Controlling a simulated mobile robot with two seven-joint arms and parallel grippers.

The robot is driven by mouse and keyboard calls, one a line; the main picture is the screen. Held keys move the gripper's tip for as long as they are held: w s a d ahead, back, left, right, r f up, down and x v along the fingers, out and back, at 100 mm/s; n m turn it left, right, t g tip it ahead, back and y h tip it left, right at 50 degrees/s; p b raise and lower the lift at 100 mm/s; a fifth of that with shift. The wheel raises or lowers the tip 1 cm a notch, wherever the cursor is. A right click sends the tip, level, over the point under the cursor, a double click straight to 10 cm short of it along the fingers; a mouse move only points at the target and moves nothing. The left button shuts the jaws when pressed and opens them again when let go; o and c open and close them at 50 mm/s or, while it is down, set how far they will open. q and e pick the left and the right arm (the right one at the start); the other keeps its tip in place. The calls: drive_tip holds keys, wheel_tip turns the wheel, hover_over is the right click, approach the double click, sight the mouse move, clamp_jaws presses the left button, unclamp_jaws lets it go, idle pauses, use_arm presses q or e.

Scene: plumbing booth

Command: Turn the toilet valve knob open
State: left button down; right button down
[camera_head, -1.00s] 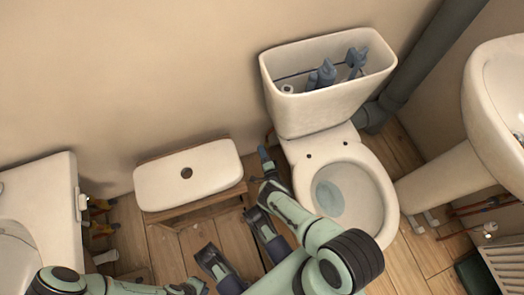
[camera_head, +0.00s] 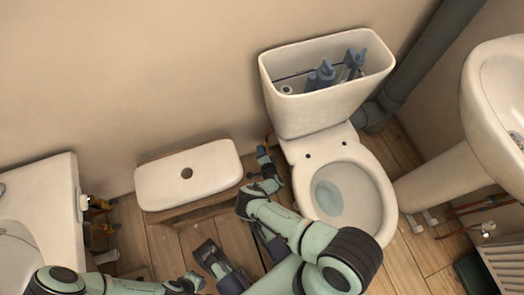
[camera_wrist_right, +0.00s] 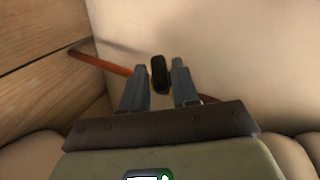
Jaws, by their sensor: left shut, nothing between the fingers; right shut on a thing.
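The valve knob (camera_wrist_right: 160,75) is a small dark oval in the right wrist view. It sits between the two grey fingers of my right gripper (camera_wrist_right: 161,78), at the inner end of a copper-red pipe (camera_wrist_right: 105,63). A bit of yellow shows just below the knob. In the head view my right gripper (camera_head: 264,158) is low beside the left side of the toilet (camera_head: 320,140), and I cannot make out the knob there. My left gripper (camera_head: 208,252) is shut and empty over the wooden floor, lower left of the right one.
The open cistern (camera_head: 322,108) is above the toilet bowl (camera_head: 342,196). A bathtub (camera_head: 58,200) is at left, a basin (camera_head: 482,95) at right. Some floor (camera_head: 170,250) is bare.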

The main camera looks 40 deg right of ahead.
use_arm(q)
drive_tip(key=shift+w+d+r+t+p, duration=0.1)
drive_tip(key=shift+w+r+t+p, duration=0.15)
drive_tip(key=shift+w, duration=0.3)
drive_tip(key=shift+w+d+r+t+p, duration=0.1)
drive_tip(key=shift+w+r+t+p, duration=0.1)
drive_tip(key=shift+w+r, duration=0.25)
use_arm(e)
drive_tip(key=shift+w+r+n+g, duration=0.2)
drive_tip(key=shift+n+g, duration=0.3)
drive_tip(key=shift+g, duration=0.6)
use_arm(q)
drive_tip(key=shift+w+f, duration=0.1)
use_arm(e)
drive_tip(key=c, duration=1.1)
unclamp_jaws()
drive_tip(key=shift+f, duration=0.1)
drive_tip(key=shift+o, duration=0.2)
drive_tip(key=shift+s, duration=0.15)
use_arm(q)
drive_tip(key=w+d+r+t+p, duration=0.1)
drive_tip(key=w+r+t+p, duration=0.1)
drive_tip(key=w+r, duration=0.4)
drive_tip(key=shift+w+m+t+p, duration=0.35)
drive_tip(key=shift+w+p, duration=0.4)
drive_tip(key=shift+p, duration=0.15)
use_arm(e)
drive_tip(key=v, duration=0.7)
drive_tip(key=shift+a, duration=0.15)
